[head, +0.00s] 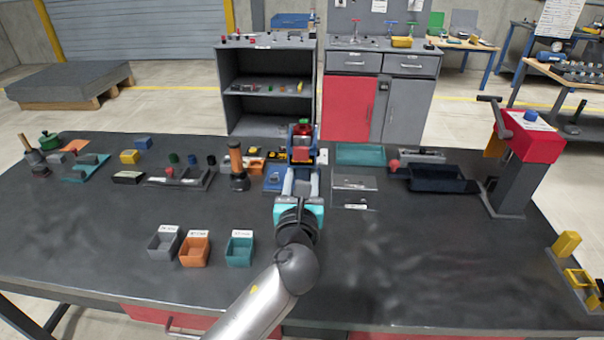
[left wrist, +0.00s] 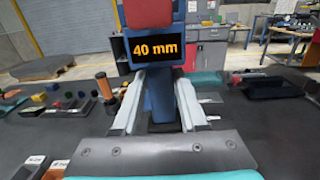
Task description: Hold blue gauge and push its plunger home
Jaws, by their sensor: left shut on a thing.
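The blue gauge (head: 302,157) stands at the back middle of the dark bench. In the left wrist view the gauge (left wrist: 161,84) shows a screen (left wrist: 157,50) reading 40 mm. A red plunger (left wrist: 147,12) sits above its body, also visible in the head view (head: 303,131). My left gripper (head: 302,176) is shut on the gauge, with one pale finger on each side of its body in the left wrist view (left wrist: 160,82). The plunger's top is cut off in the left wrist view. My right gripper is not in view.
Small grey (head: 163,243), orange (head: 195,251) and teal (head: 240,249) bins stand front left. An orange-topped cylinder (head: 237,168) stands left of the gauge. A dark tray (head: 440,180) and a red-headed press (head: 527,136) stand to the right.

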